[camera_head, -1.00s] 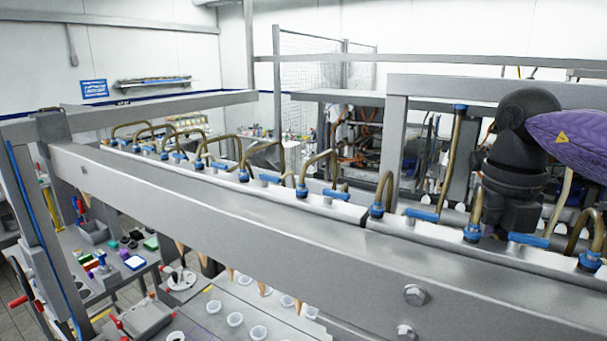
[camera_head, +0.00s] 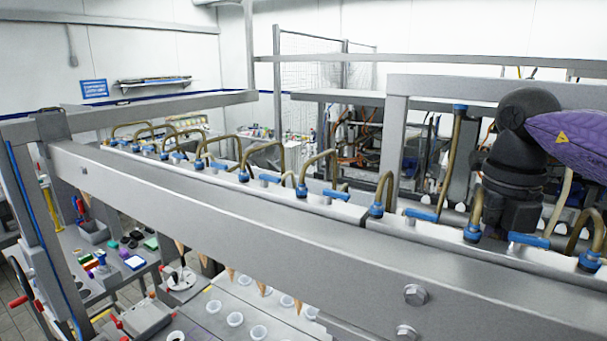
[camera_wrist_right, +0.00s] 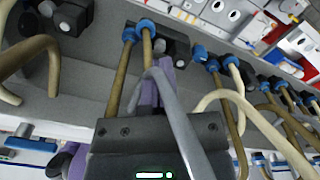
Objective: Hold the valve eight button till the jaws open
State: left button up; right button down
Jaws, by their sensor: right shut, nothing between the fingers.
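In the right wrist view, my right gripper (camera_wrist_right: 163,72) has its purple fingers together, empty, pointing to a dark valve block (camera_wrist_right: 178,47) between blue-collared hoses. A grey curved tube crosses in front of the fingers and hides part of them. I cannot tell whether the tips touch a button. Another dark valve block (camera_wrist_right: 73,14) with pale round fittings is at the upper left. No number is readable, so I cannot tell which is valve eight. In the head view, my right arm's black wrist (camera_head: 515,175) is behind the hose row at the right; its fingertips are hidden. My left gripper is out of view.
A long grey beam (camera_head: 260,215) crosses the head view in front of brown hoses (camera_head: 333,160) and blue valve handles (camera_head: 420,214). Cone tips hang beneath over white cups (camera_head: 235,319). Hoses crowd closely around my right gripper. A cluttered bench (camera_head: 112,241) is at the lower left.

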jog(key=shift+f+b, duration=1.05)
jog(key=shift+f, duration=0.3)
dwell(1.1)
jog(key=shift+r, duration=0.15)
dwell(2.9)
notch_tip(320, 180, up, 7)
jog(key=p, duration=0.6)
